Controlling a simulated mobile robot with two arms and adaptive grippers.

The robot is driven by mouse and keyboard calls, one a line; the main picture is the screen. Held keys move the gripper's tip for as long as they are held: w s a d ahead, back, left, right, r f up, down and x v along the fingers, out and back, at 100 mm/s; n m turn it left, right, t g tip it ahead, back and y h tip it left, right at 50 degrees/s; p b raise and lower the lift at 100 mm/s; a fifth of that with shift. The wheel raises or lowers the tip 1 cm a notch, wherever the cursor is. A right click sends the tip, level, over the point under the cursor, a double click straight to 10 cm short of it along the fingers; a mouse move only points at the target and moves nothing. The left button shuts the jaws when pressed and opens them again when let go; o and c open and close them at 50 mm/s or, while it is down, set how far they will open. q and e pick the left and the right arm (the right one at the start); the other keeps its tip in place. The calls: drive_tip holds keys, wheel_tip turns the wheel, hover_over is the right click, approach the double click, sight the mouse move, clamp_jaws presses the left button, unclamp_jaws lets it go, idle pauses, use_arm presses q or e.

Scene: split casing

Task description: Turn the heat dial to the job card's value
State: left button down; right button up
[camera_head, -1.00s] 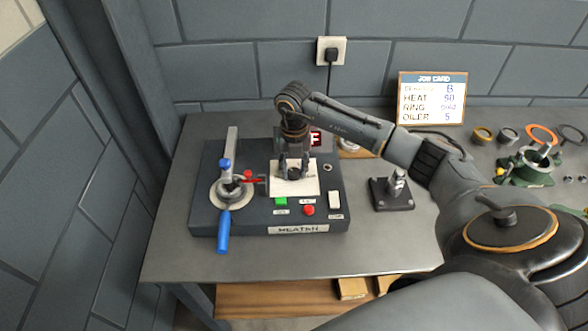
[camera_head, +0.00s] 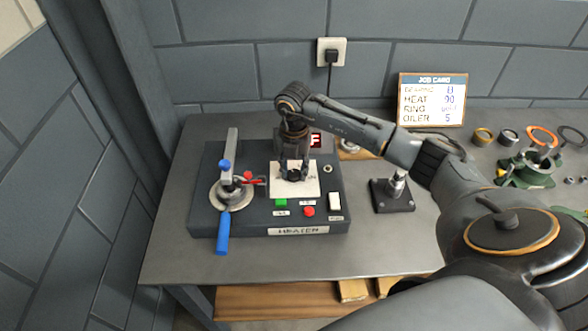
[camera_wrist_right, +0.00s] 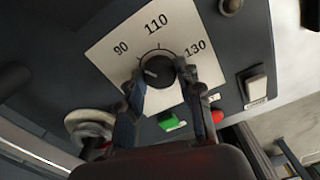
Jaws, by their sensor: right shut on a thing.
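The black heat dial (camera_head: 294,175) sits on a white scale plate (camera_head: 308,190) on top of the dark heater box (camera_head: 215,160). In the right wrist view the dial (camera_wrist_right: 156,72) shows in front of the printed marks 90, 110 and 130 on the plate (camera_wrist_right: 175,30). A pale mark on the knob shows, but its exact reading is hard to tell. My right gripper (camera_head: 294,172) comes down from above, its fingers on either side of the dial, shut on it. The job card (camera_head: 432,98) at the back reads HEAT 90. My left gripper is out of view.
A blue-handled lever clamp (camera_head: 223,232) stands left of the dial. A green button (camera_head: 281,202), a red button (camera_head: 309,211) and a white switch (camera_head: 334,201) lie in front. A black stand (camera_head: 392,195) and several rings are to the right.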

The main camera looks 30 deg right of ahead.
sight(294, 172)
drive_tip(key=o, duration=1.1)
drive_tip(key=shift+o, duration=0.2)
wheel_tip(294, 172, up, 12)
